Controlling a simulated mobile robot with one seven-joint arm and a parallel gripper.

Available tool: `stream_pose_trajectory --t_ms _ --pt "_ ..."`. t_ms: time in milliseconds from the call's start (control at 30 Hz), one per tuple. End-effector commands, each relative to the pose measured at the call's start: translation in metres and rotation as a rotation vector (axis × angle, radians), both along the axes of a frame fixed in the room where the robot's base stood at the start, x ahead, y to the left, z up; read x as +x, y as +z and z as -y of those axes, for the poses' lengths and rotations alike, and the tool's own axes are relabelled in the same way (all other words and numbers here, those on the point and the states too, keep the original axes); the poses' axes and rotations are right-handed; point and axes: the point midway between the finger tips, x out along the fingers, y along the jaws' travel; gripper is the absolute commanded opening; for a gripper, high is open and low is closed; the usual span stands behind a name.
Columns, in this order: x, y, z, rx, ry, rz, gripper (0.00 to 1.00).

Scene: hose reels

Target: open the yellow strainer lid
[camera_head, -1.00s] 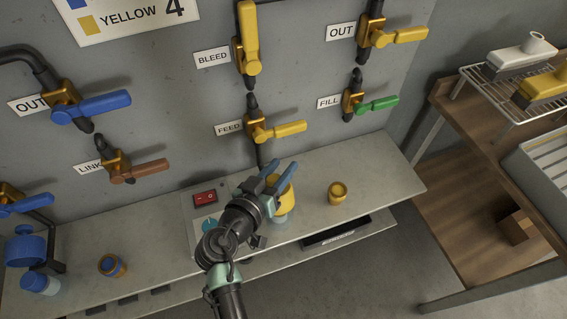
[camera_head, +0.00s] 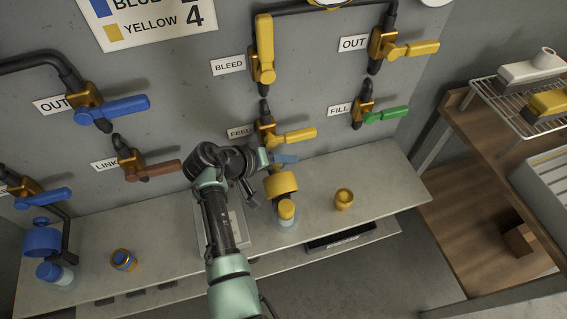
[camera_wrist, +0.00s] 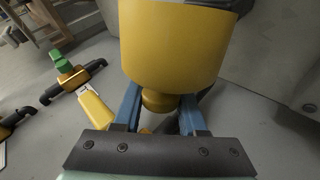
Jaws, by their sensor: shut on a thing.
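The yellow strainer (camera_head: 281,185) is a yellow cylinder above the bench, below the FEED valve. It fills the upper middle of the wrist view (camera_wrist: 178,45), with a small round yellow knob (camera_wrist: 158,101) on its near end. My gripper (camera_head: 283,159) has its blue fingers at the top of the strainer in the head view. In the wrist view the fingers (camera_wrist: 160,108) are on either side of the knob and shut on it. My wrist hides part of the strainer's left side in the head view. I cannot tell whether the lid is parted from the body.
A yellow-topped clear jar (camera_head: 286,212) stands under the strainer. A yellow cup (camera_head: 344,199) stands to the right on the bench. The FEED valve's yellow handle (camera_head: 296,137) is close above my gripper. A blue strainer (camera_head: 42,241) is at the far left.

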Motion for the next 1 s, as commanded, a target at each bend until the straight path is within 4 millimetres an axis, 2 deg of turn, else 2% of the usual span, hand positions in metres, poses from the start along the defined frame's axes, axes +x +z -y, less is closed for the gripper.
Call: stream_pose_trajectory --t_ms 667,700,833,1000 --pt "0.0019 -0.0047 -0.0008 -0.018 0.001 -0.056 0.0" --pt "0.002 -0.0047 -0.0009 -0.018 0.001 -0.056 0.48" --pt "0.0021 -0.0044 -0.0008 -0.018 0.0 -0.055 0.71" --pt "0.0024 -0.004 -0.0008 -0.017 0.0 -0.054 0.71"
